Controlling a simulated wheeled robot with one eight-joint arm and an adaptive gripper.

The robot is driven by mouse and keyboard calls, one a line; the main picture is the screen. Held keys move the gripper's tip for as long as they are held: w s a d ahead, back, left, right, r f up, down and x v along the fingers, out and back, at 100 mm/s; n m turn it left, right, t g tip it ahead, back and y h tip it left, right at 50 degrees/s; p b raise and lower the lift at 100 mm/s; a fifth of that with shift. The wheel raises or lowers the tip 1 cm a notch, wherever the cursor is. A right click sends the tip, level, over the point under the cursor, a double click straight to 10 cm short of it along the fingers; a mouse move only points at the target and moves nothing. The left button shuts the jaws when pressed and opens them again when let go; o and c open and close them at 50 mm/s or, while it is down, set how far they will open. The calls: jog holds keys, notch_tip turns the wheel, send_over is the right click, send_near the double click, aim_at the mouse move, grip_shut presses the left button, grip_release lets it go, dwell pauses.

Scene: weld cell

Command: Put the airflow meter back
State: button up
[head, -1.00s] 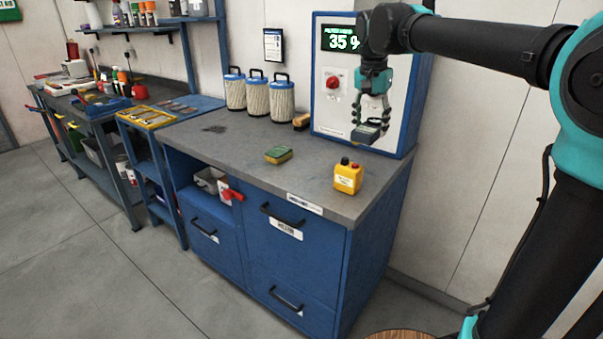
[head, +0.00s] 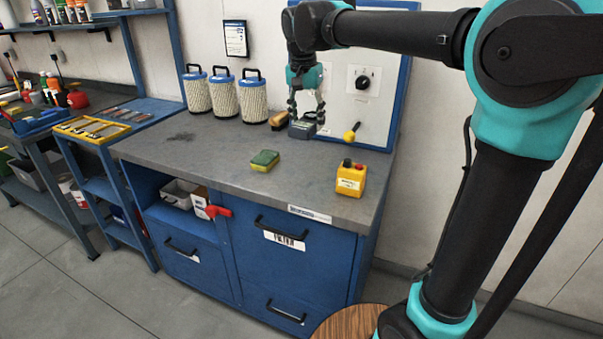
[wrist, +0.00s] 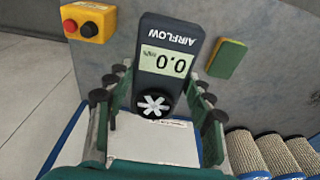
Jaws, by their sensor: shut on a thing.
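My gripper (head: 305,103) is shut on the airflow meter (head: 302,131), a dark grey handheld device. In the wrist view the meter (wrist: 170,60) sits between the finger pads, its display reading 0.0, the word AIRFLOW upside down and a small white fan wheel at its near end. In the head view the gripper points down at the back of the grey bench (head: 215,150), in front of the panel and just right of a brush (head: 278,120). I cannot tell whether the meter touches the bench top.
Three white filters (head: 223,95) stand left of the brush. A green-yellow sponge (head: 265,160) and a yellow button box (head: 351,179) lie nearer the front. The panel (head: 385,110) has a black knob and a yellow-tipped lever.

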aim_at(304, 137)
notch_tip(304, 137, down, 17)
jog(key=shift+r, duration=0.2)
jog(key=shift+f, duration=0.1)
dwell(0.3)
jog(key=o, duration=1.4)
jog(key=shift+o, duration=0.2)
jog(key=r, duration=0.4)
jog(key=s+r, duration=0.1)
jog(key=r, duration=0.7)
jog(key=shift+s+a, duration=0.3)
jog(key=shift+s, duration=0.05)
